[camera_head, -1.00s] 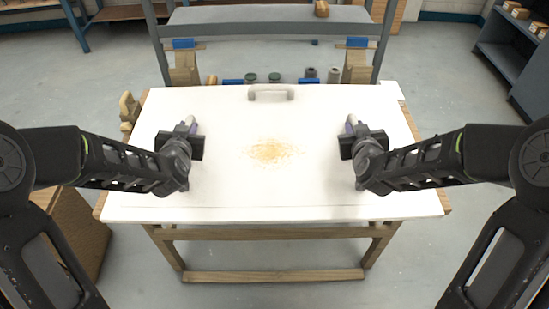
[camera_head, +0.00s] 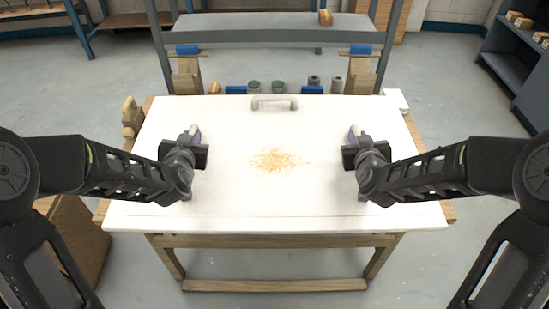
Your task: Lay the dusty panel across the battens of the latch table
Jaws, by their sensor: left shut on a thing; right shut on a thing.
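The dusty panel (camera_head: 275,203) is a wide white board with a patch of orange-brown dust (camera_head: 278,160) at its middle and a pale handle (camera_head: 273,102) near its far edge. It lies over the wooden latch table (camera_head: 275,241) and hides most of its top and any battens. I cannot tell whether the panel rests on them. My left gripper (camera_head: 193,134) is shut on a grip on the panel's left part. My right gripper (camera_head: 354,134) is shut on a grip on its right part. The jaws are partly hidden by the wrists.
A grey rack (camera_head: 270,35) stands behind the table, with several dark and green cylinders (camera_head: 253,87) and blue pieces along the panel's far edge. A wooden box (camera_head: 75,235) is at the lower left. A shelf (camera_head: 515,65) is at the far right. Grey floor is open around.

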